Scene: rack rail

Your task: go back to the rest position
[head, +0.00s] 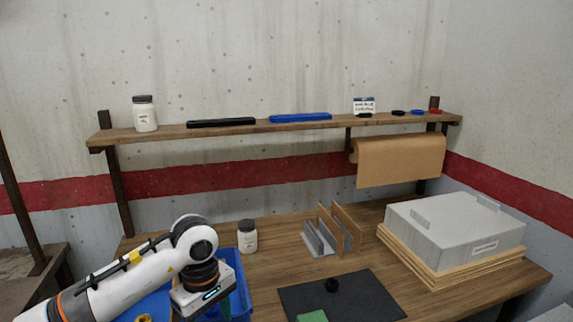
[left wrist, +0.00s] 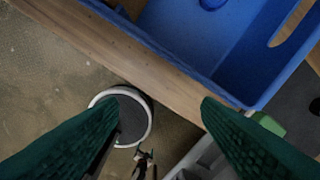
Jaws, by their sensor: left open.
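My left gripper (left wrist: 160,108) is open in the left wrist view, its two green fingers apart with nothing between them. They point over the wooden table's front edge (left wrist: 130,45) and the floor beyond it. In the head view my left arm comes in from the lower left, with its wrist over the blue crate (head: 243,300); the fingers are mostly hidden or cut off there. The crate also shows in the left wrist view (left wrist: 190,35). My right gripper is in neither view.
A white jar (head: 248,238) stands behind the crate. A dark mat (head: 360,297), an upright divider rack (head: 322,238) and a grey box (head: 450,230) lie rightward. A shelf (head: 240,128) runs above. A round white-rimmed bin (left wrist: 148,115) is below the table edge.

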